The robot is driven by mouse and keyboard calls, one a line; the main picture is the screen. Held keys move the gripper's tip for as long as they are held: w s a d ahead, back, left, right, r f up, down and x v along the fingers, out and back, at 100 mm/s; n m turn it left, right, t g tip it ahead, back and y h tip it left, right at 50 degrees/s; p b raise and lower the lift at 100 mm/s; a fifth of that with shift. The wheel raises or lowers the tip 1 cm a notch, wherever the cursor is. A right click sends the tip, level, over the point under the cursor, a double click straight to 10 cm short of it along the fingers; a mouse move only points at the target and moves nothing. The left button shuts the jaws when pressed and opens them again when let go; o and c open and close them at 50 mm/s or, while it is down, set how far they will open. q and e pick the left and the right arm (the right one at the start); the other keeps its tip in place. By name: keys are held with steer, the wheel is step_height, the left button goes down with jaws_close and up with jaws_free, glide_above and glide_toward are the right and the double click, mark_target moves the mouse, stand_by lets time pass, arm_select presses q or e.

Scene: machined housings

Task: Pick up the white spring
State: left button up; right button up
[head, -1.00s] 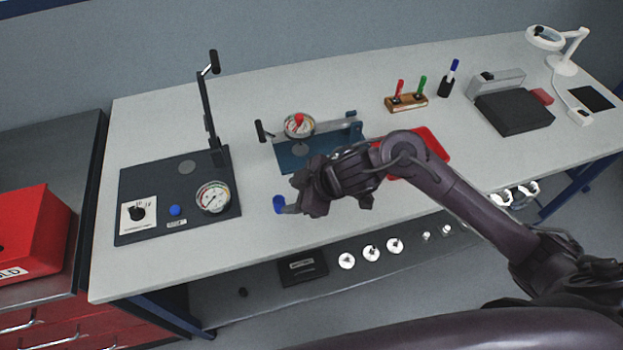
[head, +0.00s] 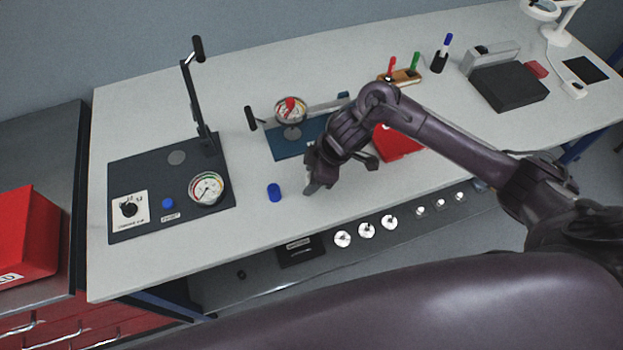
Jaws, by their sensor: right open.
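I cannot make out a white spring in the head view. My right gripper (head: 313,188) is open near the front of the bench, with its fingers partly hidden behind its own body. I see nothing held in it. A small blue cylinder (head: 273,193) stands on the bench just to the left of the gripper, apart from it. My left gripper is not in view.
A dark gauge fixture (head: 150,180) with a lever stands at left. A blue-based gauge press (head: 285,145) is behind the gripper. A red tray (head: 400,143) lies partly behind my right arm. Several round white-topped parts (head: 367,230) sit on the lower shelf.

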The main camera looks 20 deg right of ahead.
steer(key=c, duration=1.1)
